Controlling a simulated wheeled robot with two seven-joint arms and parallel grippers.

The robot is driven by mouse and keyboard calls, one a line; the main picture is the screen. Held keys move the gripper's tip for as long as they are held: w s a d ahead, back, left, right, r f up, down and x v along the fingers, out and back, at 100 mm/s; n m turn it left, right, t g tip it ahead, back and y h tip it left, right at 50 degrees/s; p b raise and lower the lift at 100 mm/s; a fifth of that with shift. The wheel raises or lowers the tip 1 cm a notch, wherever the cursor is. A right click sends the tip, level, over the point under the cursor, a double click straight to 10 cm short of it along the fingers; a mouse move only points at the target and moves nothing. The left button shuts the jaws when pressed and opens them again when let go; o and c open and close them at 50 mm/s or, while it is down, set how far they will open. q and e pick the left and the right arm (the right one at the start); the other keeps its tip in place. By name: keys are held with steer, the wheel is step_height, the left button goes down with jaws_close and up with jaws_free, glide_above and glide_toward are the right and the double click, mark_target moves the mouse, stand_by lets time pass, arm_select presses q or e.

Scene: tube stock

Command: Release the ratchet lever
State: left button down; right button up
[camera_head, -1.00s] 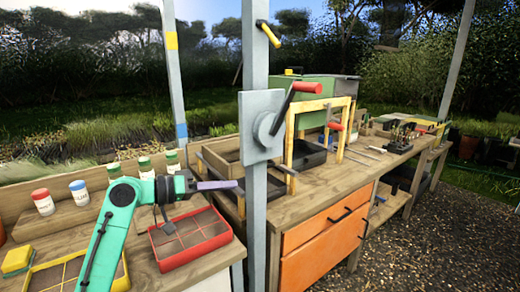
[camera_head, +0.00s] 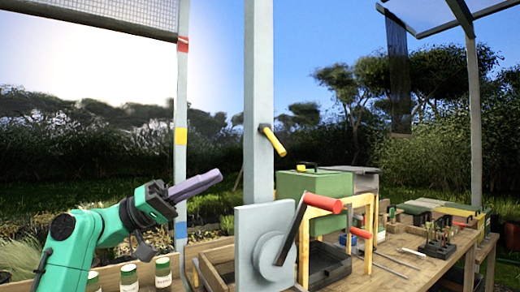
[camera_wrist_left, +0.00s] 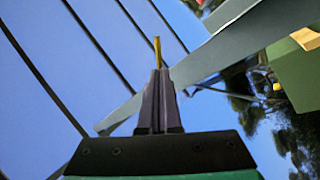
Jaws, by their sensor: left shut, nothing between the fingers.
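A short lever with a yellow grip (camera_head: 272,141) sticks out from the grey post (camera_head: 258,80), above a grey plate. A crank with a red grip (camera_head: 323,203) and a dark arm is mounted on the round hub of that plate (camera_head: 250,250). I cannot tell for sure which is the ratchet lever. My left gripper (camera_head: 218,176) is shut and empty, left of the post and below the yellow grip, its fingers pointing up and right. In the left wrist view its fingertips (camera_wrist_left: 158,72) point toward a thin yellow piece (camera_wrist_left: 157,50), apparently the yellow grip. My right gripper is out of view.
A green box (camera_head: 312,184) and a yellow frame (camera_head: 368,222) stand on the wooden bench (camera_head: 425,262) right of the post. A thinner pole (camera_head: 181,110) stands behind my left arm. Open air lies between my gripper and the post.

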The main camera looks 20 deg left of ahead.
mark_target(274, 144)
arm_select(q)
steer(key=p+x, duration=0.2)
steer(key=x, duration=0.1)
steer(key=p+x, duration=0.2)
steer(key=x, duration=0.2)
steer(key=r+p+x, duration=0.1)
steer(key=p+x, duration=0.1)
steer(key=x, duration=0.1)
steer(key=shift+s+d+r, duration=0.1)
steer(key=shift+d, duration=0.45)
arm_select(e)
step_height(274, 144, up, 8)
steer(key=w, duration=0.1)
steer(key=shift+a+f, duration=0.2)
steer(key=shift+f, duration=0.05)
arm_select(q)
steer(key=shift+w, duration=0.25)
